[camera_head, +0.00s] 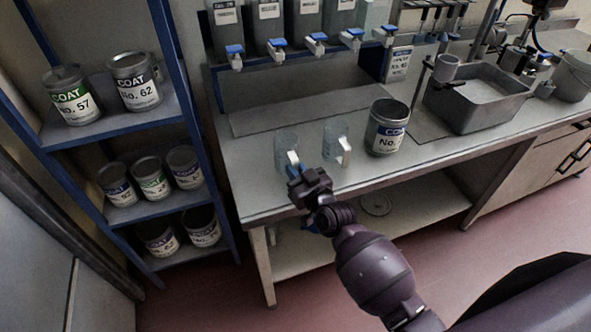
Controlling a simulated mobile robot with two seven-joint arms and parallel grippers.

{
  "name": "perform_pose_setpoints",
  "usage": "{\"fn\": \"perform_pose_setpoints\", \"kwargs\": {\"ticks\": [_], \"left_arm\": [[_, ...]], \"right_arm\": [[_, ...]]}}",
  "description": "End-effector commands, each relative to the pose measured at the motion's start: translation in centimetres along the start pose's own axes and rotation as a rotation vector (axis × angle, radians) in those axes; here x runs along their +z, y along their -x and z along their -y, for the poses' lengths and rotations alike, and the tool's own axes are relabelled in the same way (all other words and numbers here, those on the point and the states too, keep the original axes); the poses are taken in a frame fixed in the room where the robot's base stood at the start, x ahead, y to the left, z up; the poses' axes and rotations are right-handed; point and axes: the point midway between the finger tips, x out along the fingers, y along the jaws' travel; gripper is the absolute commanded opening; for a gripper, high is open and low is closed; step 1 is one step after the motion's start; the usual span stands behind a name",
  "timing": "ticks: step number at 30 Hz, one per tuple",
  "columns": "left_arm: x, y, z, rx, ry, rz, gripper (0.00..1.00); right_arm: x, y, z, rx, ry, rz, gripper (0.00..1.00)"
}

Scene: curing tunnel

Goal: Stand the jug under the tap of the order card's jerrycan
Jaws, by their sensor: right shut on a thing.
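Two clear jugs with white handles stand towards the front of the bench: the left jug (285,141) and the right jug (331,136). My right gripper (296,175) reaches in from the lower right and is shut on the left jug's handle. I cannot tell whether that jug touches the bench top. Several grey jerrycans (268,22) stand in a row on the raised rack behind, each with a blue-and-white tap (276,47) over the bench. Their labels are too small to read. A card with a blue header (398,63) is right of the taps; its text is unreadable. My left gripper is not in view.
A large paint tin (387,128) stands right of the jugs. A grey sink (478,99) and a small cup on a stand (446,67) are further right. A blue shelf unit (190,110) with several tins is at left. The bench (248,155) below the taps is clear.

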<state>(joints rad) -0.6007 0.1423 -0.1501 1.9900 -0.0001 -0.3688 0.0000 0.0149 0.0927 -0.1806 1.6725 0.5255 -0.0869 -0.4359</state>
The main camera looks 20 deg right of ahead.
Motion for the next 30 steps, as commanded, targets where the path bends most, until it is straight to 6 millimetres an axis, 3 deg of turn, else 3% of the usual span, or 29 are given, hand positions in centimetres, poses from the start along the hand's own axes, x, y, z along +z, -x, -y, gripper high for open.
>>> {"fn": "perform_pose_setpoints", "kwargs": {"ticks": [1, 6, 19, 30], "left_arm": [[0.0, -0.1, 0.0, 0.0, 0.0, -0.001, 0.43], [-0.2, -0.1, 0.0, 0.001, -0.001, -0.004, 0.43], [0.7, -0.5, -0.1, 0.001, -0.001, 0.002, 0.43], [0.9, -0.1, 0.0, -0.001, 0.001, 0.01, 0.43]], "right_arm": [[0.2, 0.0, 0.0, 0.0, 0.0, 0.0, 0.14], [0.1, 0.0, 0.0, 0.0, 0.0, 0.0, 0.38], [0.4, 0.1, 0.0, 0.0, -0.002, 0.001, 0.38], [0.1, 6.7, 0.5, 0.0, 0.001, 0.002, 0.38]]}}
